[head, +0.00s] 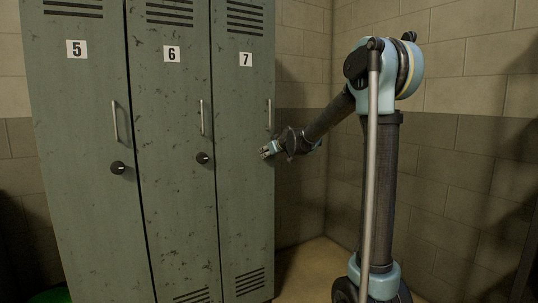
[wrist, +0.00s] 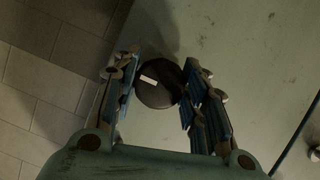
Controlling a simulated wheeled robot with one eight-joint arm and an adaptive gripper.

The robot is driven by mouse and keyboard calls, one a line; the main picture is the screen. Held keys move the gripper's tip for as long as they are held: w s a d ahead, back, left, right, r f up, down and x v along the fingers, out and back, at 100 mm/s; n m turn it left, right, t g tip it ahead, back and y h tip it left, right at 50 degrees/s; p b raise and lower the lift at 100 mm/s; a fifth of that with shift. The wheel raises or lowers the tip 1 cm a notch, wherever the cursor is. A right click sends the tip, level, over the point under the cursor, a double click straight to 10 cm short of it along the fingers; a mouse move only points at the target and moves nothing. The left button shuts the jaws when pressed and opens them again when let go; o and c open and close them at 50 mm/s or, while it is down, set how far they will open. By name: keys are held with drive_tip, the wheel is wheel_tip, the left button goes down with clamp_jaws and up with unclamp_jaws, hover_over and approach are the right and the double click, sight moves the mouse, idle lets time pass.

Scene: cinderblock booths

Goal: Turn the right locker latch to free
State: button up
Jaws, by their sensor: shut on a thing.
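The right locker (head: 245,195) is grey-green and marked 7 in the head view. Its latch (wrist: 158,84) is a dark round knob with a short white mark, seen between my fingers in the wrist view. In the wrist view the mark lies nearly level, tilted slightly down to the right. My gripper (head: 266,151) is at the right edge of locker 7's door, below its handle, and hides the latch in the head view. My gripper also shows in the wrist view (wrist: 160,88), shut on the latch, one finger on each side.
Locker 5 (head: 80,210) and locker 6 (head: 175,225) stand to the left, each with a bar handle and a dark round latch. A block wall (head: 300,70) is close on the right of locker 7. Some floor (head: 315,262) shows in the corner.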

drive_tip(key=shift+m, duration=0.3)
drive_tip(key=m+y, duration=0.1)
drive_tip(key=m+g+y, duration=0.1)
drive_tip(key=m, duration=0.1)
drive_tip(key=shift+w+d, duration=0.15)
drive_tip(key=shift+m+g+y, duration=0.5)
drive_tip(key=shift+m+y, duration=0.3)
drive_tip(key=shift+m, duration=0.4)
drive_tip(key=m+y, duration=0.2)
drive_tip(key=m, duration=0.1)
drive_tip(key=shift+d+m+y, duration=0.1)
drive_tip(key=shift+m+y, duration=0.8)
drive_tip(key=shift+m, duration=1.1)
drive_tip(key=o, duration=1.1)
drive_tip(key=shift+w+f, duration=0.1)
drive_tip(key=shift+c, duration=0.2)
